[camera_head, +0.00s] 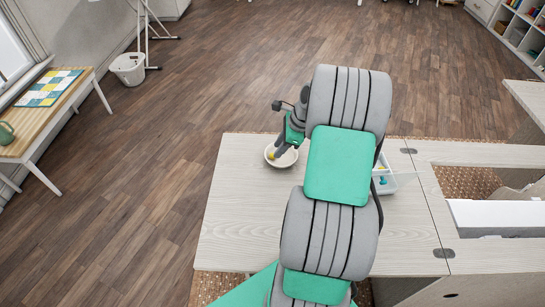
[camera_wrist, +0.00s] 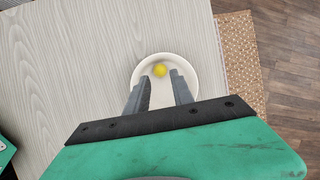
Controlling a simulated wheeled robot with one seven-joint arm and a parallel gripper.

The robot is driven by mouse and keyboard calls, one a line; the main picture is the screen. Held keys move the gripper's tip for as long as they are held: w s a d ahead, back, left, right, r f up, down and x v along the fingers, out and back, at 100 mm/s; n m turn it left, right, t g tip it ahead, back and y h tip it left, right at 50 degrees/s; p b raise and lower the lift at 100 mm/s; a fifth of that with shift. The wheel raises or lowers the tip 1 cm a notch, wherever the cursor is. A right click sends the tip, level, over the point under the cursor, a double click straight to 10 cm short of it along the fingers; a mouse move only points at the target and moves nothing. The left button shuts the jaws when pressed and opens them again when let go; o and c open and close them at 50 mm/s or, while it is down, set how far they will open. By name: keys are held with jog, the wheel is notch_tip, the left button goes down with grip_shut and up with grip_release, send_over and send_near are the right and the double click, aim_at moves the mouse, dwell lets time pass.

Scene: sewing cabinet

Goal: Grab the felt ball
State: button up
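The felt ball (camera_wrist: 160,71) is small and yellow. It lies in a shallow white bowl (camera_wrist: 190,66) on the pale wooden table, toward the bowl's far side in the wrist view. In the head view the bowl (camera_head: 286,162) stands near the table's back edge, and a bit of yellow (camera_head: 271,156) shows beside my fingers. My gripper (camera_wrist: 160,82) is open, its two grey fingers apart over the bowl. The ball appears between and just beyond the fingertips, with nothing held. I cannot tell the exact height of the fingertips above the ball.
The table top (camera_head: 235,225) is clear left of my arm. A clear tray (camera_head: 385,184) with small coloured items stands right of my arm, partly hidden. A white sewing cabinet section (camera_head: 497,217) lies farther right. A woven rug (camera_wrist: 240,60) borders the table.

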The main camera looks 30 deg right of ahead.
jog(key=shift+x, duration=1.9)
jog(key=shift+a, duration=0.1)
grip_shut()
